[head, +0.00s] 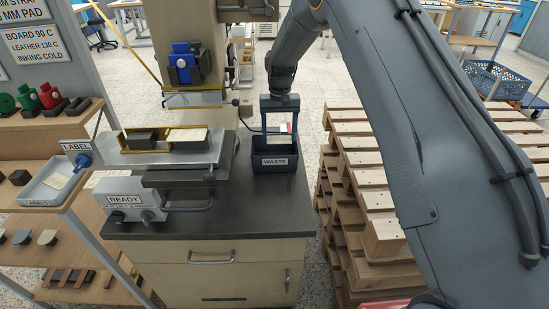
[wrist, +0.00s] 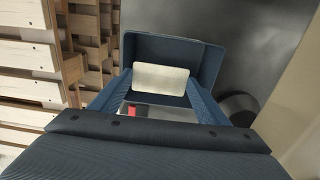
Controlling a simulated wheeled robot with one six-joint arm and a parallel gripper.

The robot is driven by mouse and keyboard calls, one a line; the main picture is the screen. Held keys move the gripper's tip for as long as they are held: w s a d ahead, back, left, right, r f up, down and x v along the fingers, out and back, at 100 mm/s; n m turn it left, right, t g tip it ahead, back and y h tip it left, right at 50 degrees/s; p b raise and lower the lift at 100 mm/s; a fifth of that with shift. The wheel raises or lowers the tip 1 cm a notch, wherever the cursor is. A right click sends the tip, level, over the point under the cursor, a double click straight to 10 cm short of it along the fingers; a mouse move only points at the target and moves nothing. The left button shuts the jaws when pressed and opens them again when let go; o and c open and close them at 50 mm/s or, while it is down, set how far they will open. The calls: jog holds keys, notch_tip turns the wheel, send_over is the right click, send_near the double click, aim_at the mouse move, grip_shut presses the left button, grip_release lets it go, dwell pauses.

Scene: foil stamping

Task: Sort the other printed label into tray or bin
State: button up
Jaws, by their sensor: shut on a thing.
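My gripper (wrist: 160,84) is shut on a small cream label (wrist: 160,78), which spans the space between its two fingertips. The side facing the wrist camera looks plain, and I cannot make out any print. In the head view my gripper (head: 279,134) points down at the dark blue waste bin (head: 276,163), with its fingertips at the bin's mouth. The bin (wrist: 208,55) lies beneath the label in the wrist view. The white label tray (head: 42,190) is on the left shelf with a pale label (head: 59,181) in it.
The stamping press (head: 180,155) stands left of the bin on a dark-topped cabinet (head: 215,225), with a pale piece (head: 186,139) on its bed. Wooden pallets (head: 365,200) are stacked to the right. A READY box (head: 128,198) sits at the cabinet's left front.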

jog(key=shift+f, duration=0.5)
jog(key=o, duration=1.1)
jog(key=shift+c, duration=0.2)
jog(key=shift+r, duration=0.1)
